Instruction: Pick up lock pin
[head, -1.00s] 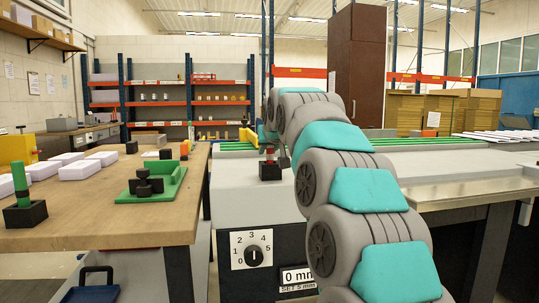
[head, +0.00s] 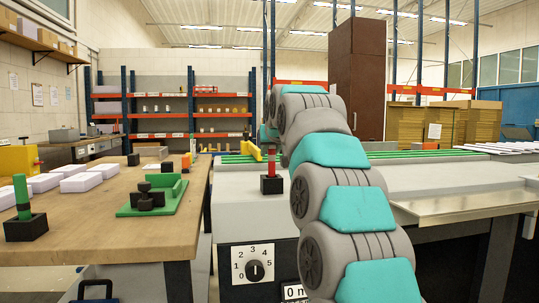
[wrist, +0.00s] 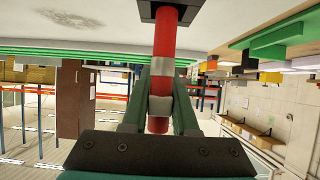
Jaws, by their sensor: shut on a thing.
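The lock pin is a red rod with a pale band. In the head view the lock pin (head: 271,160) stands upright over a small black block (head: 271,185) on the grey machine's near left corner. In the wrist view, which looks upside down, the lock pin (wrist: 166,38) runs from the black block (wrist: 172,6) between my fingers. My gripper (wrist: 160,105) is shut on the pin's upper part. Its lower end meets the block or is hidden by it; I cannot tell how deep it sits. In the head view my gripper is mostly hidden behind my arm.
A wooden table (head: 90,220) on the left holds a green fixture (head: 165,200) with black knobs, a green pin (head: 21,190) in a black block, and several white blocks. A yellow part (head: 250,141) stands behind the lock pin. The machine's dial (head: 253,265) faces front.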

